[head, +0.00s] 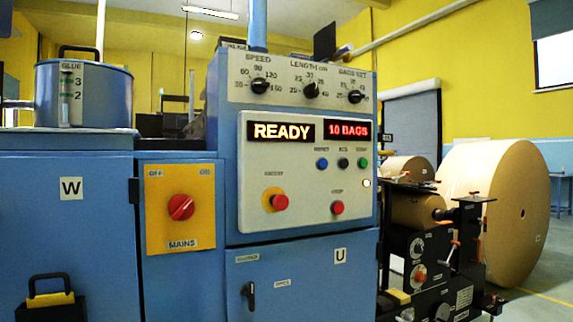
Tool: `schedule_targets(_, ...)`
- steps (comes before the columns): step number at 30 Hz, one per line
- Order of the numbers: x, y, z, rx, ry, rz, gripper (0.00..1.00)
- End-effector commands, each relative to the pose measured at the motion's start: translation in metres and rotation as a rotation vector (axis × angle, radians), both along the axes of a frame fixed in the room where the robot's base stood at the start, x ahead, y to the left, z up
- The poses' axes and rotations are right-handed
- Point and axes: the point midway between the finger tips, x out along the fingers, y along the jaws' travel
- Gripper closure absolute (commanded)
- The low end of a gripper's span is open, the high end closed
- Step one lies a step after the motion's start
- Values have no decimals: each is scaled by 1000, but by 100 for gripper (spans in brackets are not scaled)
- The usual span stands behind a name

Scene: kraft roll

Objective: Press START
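The grey control panel (300,208) is on the front of the blue machine cabinet, facing me. A small green button (362,162) sits at the right end of a row of three, under a tiny label that seems to read START. A dark button (343,162) and a blue button (322,163) are to its left. The display (283,131) reads READY, and a red display (348,130) reads 10 BAGS. A small pale lamp (366,183) is below the green button. My gripper is not in view.
Red buttons (279,202) and (337,208) are lower on the panel. A red MAINS switch (181,207) is to the left. Speed, length and bags dials (310,90) are above. Roll-stand machinery (430,250) and a large kraft roll (495,210) stand at right.

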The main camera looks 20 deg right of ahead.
Motion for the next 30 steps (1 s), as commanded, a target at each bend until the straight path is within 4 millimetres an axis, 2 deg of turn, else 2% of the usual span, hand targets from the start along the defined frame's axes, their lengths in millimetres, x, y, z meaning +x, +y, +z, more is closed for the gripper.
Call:
schedule_targets(1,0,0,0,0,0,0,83)
schedule_targets(6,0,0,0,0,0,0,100)
schedule_targets(30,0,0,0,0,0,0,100)
